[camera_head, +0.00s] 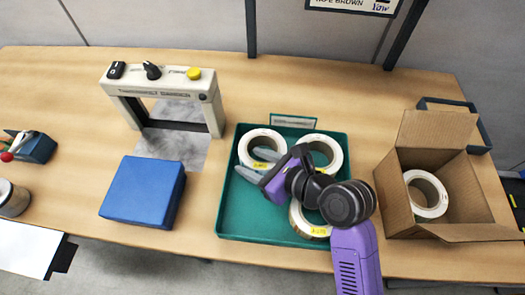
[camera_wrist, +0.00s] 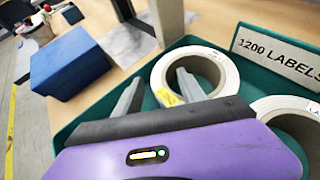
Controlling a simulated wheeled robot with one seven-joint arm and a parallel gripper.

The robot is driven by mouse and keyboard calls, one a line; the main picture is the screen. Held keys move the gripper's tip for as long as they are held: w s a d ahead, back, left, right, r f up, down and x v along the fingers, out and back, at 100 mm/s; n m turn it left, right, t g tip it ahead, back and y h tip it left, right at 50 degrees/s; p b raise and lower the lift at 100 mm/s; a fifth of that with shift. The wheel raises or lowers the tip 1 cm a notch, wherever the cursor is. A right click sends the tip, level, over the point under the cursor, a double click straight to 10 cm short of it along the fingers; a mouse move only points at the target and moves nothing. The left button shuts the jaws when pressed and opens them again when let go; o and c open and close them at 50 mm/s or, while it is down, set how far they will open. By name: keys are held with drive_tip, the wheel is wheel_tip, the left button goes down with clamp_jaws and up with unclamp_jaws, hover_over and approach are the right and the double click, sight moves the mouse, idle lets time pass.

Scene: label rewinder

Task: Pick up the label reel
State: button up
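A green tray (camera_head: 228,215) holds white label reels with yellow tags: one at upper left (camera_head: 246,147), one at upper right (camera_head: 337,150) and one at the front (camera_head: 300,219), partly hidden by my arm. My gripper (camera_head: 254,163) is open at the upper-left reel. In the wrist view my gripper's fingers (camera_wrist: 160,76) straddle the near wall of this reel (camera_wrist: 230,77), one outside and one over the hole. Gaps show between fingers and wall. I cannot tell how deep the fingertips reach. Another reel (camera_wrist: 266,105) is at the right.
An open cardboard box (camera_head: 400,205) with a reel (camera_head: 439,193) inside stands right of the tray. A blue block (camera_head: 142,190) and a grey frame machine (camera_head: 160,88) stand left. A "1200 LABELS" sign (camera_wrist: 277,56) is at the tray's back edge.

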clamp_jaws()
drive_tip(key=shift+r, duration=0.15)
